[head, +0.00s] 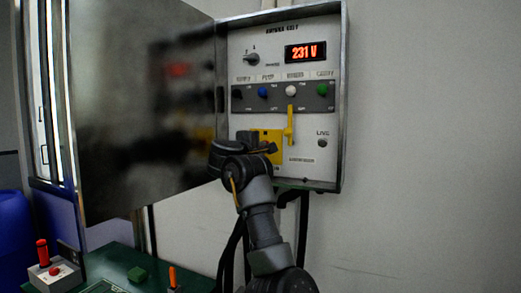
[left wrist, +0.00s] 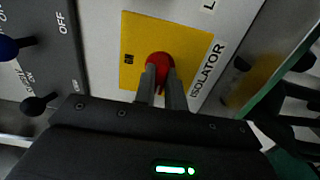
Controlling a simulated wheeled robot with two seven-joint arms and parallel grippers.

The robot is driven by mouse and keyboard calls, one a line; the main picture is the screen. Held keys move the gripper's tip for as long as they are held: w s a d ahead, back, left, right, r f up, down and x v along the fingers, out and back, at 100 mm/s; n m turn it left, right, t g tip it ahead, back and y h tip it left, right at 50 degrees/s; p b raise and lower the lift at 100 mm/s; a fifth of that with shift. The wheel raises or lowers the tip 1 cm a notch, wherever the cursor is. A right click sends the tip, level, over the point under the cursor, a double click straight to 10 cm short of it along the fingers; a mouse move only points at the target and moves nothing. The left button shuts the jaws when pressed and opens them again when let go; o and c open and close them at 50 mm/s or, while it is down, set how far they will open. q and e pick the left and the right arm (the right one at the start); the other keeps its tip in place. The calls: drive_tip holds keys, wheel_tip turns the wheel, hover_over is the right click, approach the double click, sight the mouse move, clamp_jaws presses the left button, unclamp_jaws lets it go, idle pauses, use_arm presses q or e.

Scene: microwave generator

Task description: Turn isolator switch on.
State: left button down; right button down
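The isolator switch is a red knob (left wrist: 160,60) on a yellow plate (left wrist: 195,42) labelled ISOLATOR in the left wrist view. The yellow plate also shows in the head view (head: 273,134), low on the open control box, where my gripper and wrist hide the knob. My left gripper (left wrist: 161,72) is at the knob, its two fingers close together with a narrow gap. They appear closed on the knob's grip, and the knob's red edge shows around the fingertips. My right gripper is not in view.
The box door (head: 135,110) stands open at left. A green bench (head: 125,262) carries a red-handled control box (head: 53,274).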

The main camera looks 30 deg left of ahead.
use_arm(q)
drive_tip(key=shift+f+m, duration=0.1)
drive_tip(key=shift+m, duration=0.2)
drive_tip(key=m+b, duration=0.1)
drive_tip(key=m, duration=0.2)
drive_tip(key=shift+f+m+b, duration=0.1)
drive_tip(key=shift+m+b, duration=0.25)
drive_tip(key=shift+m, duration=0.05)
drive_tip(key=m+b, duration=0.2)
drive_tip(key=m, duration=0.4)
drive_tip(key=shift+m+b, duration=0.4)
drive_tip(key=shift+m, duration=0.6)
drive_tip(key=m, duration=0.3)
drive_tip(key=shift+b, duration=0.4)
drive_tip(key=shift+m, duration=1.4)
drive_tip(key=c, duration=1.5)
unclamp_jaws()
drive_tip(key=shift+r, duration=0.2)
